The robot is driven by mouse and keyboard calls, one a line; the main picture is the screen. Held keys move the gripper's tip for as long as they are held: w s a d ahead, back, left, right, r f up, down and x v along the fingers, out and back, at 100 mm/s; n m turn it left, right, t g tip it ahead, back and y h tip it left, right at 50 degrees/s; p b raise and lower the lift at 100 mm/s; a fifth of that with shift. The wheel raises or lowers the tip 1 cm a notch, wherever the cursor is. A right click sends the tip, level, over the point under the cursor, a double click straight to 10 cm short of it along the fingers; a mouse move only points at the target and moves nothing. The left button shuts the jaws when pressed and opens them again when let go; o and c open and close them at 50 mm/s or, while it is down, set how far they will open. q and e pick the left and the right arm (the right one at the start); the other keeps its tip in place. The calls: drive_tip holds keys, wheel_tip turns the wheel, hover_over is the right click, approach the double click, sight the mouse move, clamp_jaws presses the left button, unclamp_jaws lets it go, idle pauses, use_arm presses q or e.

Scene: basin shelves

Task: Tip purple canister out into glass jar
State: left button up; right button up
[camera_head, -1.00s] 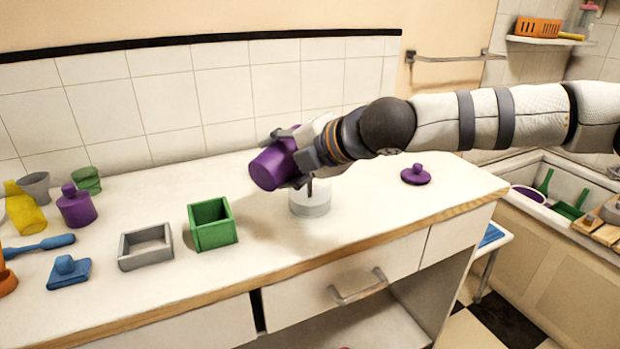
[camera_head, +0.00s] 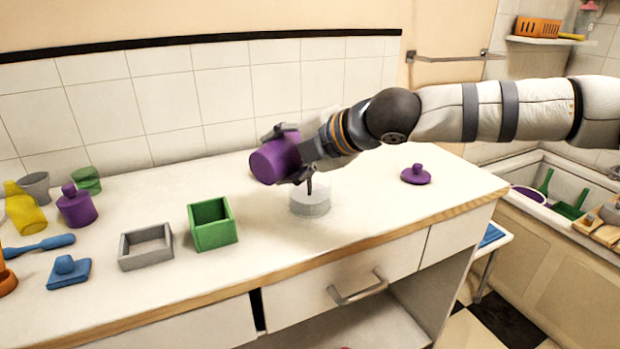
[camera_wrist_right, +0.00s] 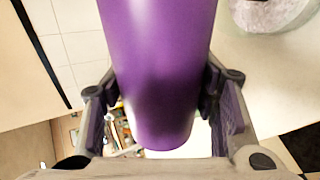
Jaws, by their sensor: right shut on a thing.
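My right gripper (camera_head: 292,154) is shut on the purple canister (camera_head: 274,161) and holds it tilted, well over on its side, above the counter. In the right wrist view the canister (camera_wrist_right: 160,60) lies between the two fingers. The glass jar (camera_head: 310,201) is a pale see-through cylinder standing on the counter below and just right of the canister. Its rim also shows at the top right of the wrist view (camera_wrist_right: 270,12). A small dark upright piece shows at the jar's top; I cannot tell what it is. The canister's contents are hidden. My left gripper is out of view.
A purple knobbed lid (camera_head: 416,175) lies on the counter at the right. A green open box (camera_head: 212,225) and grey tray (camera_head: 146,247) stand left of the jar. Another purple lidded pot (camera_head: 76,207) and a yellow bottle (camera_head: 25,208) are farther left. The tiled wall is behind.

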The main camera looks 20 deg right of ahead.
drive_tip(key=shift+w+d+r+m+y, duration=0.1)
drive_tip(key=shift+d+r+m+y, duration=0.05)
drive_tip(key=shift+r+m+y, duration=0.2)
idle(0.6)
